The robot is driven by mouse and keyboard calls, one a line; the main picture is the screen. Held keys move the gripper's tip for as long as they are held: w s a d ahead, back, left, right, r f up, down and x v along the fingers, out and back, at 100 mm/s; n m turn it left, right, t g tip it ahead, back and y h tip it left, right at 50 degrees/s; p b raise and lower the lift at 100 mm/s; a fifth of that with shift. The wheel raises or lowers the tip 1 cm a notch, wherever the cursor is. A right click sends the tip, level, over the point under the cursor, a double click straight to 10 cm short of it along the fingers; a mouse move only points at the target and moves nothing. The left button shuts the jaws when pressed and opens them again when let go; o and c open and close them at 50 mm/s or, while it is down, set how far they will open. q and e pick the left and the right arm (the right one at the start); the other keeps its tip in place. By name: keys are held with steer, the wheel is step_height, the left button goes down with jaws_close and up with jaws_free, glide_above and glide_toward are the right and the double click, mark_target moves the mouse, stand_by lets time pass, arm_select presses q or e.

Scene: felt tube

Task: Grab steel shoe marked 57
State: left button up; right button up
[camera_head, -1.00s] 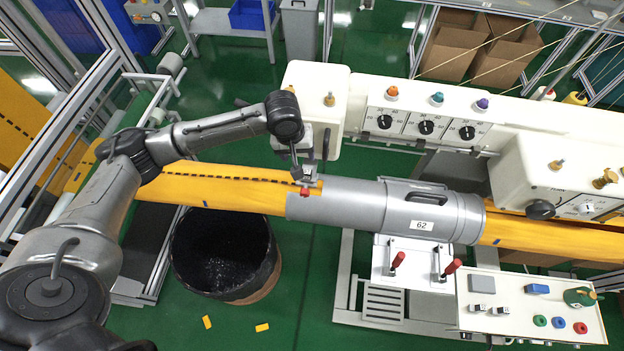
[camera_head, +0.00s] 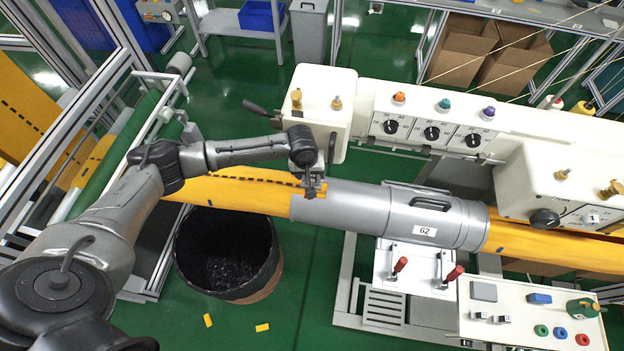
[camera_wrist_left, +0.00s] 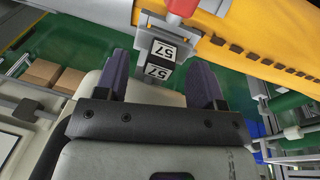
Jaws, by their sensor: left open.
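In the head view my left gripper (camera_head: 312,190) is at the left mouth of the grey tube (camera_head: 350,206) marked 62 and hides the shoe. My right gripper is not in view.
The yellow felt (camera_head: 230,196) runs into the tube from the left. A dark round bin (camera_head: 228,291) stands below it. White machine housings (camera_head: 322,112) stand close behind the gripper. A panel with red-handled clamps (camera_head: 400,268) is in front of the tube.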

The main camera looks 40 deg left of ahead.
arm_select(q)
steer(key=shift+w+f, duration=0.1)
steer(key=shift+f, duration=0.6)
steer(key=c, duration=1.1)
steer(key=shift+c, duration=0.2)
